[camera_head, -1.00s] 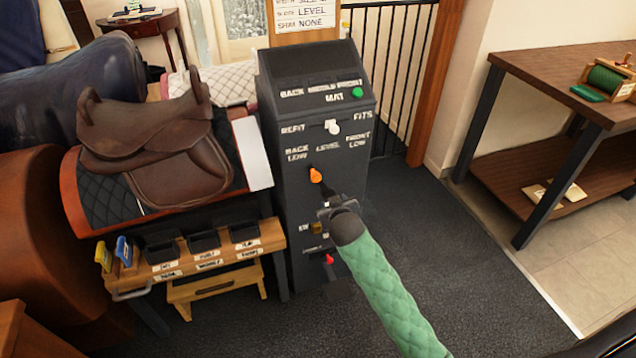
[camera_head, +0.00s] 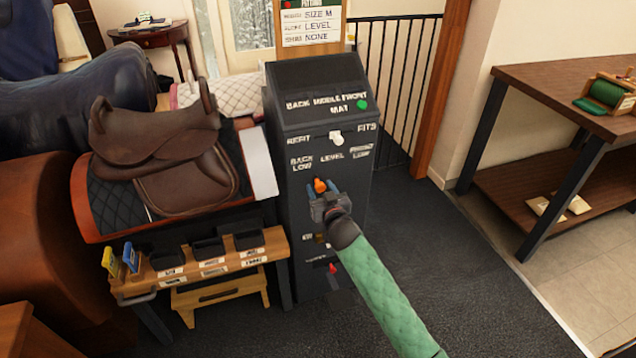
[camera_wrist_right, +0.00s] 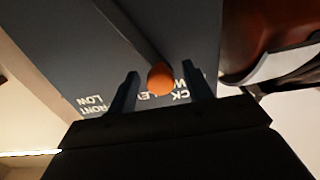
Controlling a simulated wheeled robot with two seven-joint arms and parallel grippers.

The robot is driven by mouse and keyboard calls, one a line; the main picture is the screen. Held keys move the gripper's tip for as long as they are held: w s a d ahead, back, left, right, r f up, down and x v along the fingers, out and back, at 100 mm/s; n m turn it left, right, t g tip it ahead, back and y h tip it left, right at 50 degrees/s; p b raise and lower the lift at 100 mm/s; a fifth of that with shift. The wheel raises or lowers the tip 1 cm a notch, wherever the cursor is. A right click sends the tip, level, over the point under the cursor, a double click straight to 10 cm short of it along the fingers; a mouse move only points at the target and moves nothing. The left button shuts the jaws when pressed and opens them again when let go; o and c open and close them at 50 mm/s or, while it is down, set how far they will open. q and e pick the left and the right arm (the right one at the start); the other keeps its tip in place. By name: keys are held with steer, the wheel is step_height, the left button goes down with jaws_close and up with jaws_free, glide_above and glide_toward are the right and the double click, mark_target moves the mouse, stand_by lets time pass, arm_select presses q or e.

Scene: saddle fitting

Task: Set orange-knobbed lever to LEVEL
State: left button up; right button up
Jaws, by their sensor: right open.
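The orange-knobbed lever (camera_head: 320,186) sits on the front of the dark grey cabinet (camera_head: 297,225), below the labels BACK LOW, LEVEL and FRONT LOW. Its knob stands left of the LEVEL label (camera_head: 332,156), nearer the BACK LOW side. My right gripper (camera_head: 322,190) is open at the knob, with a finger on either side of it. In the right wrist view the orange knob (camera_wrist_right: 161,79) shows between the two open fingers, apart from both as far as I can see. My left gripper is not in view.
A white knob (camera_head: 336,138) sits above the lever and a red one (camera_head: 333,268) below. A brown saddle (camera_head: 160,150) on its stand is left of the cabinet. A bench with bins (camera_head: 200,290) stands below it. Open carpet lies to the right.

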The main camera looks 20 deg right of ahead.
mark_target(318, 181)
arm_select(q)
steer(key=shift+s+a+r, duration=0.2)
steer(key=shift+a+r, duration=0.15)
arm_select(e)
steer(key=shift+w, duration=1.5)
